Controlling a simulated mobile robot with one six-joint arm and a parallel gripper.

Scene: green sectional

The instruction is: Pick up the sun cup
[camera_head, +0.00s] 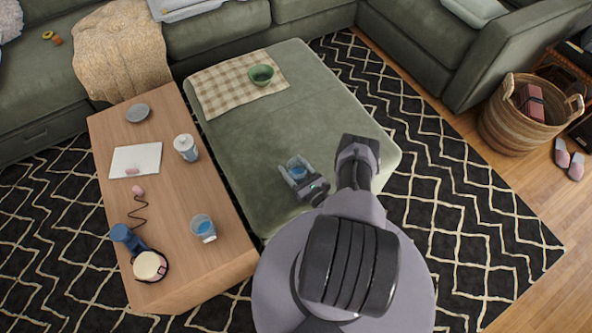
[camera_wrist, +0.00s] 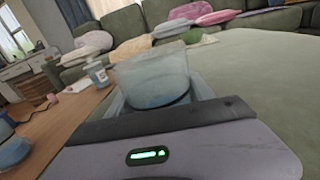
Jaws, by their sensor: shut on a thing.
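My gripper (camera_head: 297,172) is over the near part of the green chaise seat (camera_head: 270,125), shut on a clear cup with a blue lower part (camera_head: 297,169). In the wrist view the cup (camera_wrist: 152,72) stands between the two fingers, slightly tilted in the picture, with its lower part hidden by the gripper. I cannot see a sun marking on it. I cannot tell whether its base touches the seat. Another clear cup with blue in it (camera_head: 203,228) stands on the wooden coffee table (camera_head: 180,255).
The table also holds a white bottle (camera_head: 186,147), a grey dish (camera_head: 138,113), a white pad (camera_head: 135,160) and blue headphones (camera_head: 128,238). A green bowl (camera_head: 261,74) sits on a checked cloth (camera_head: 220,95) at the seat's far end. The middle of the seat is clear.

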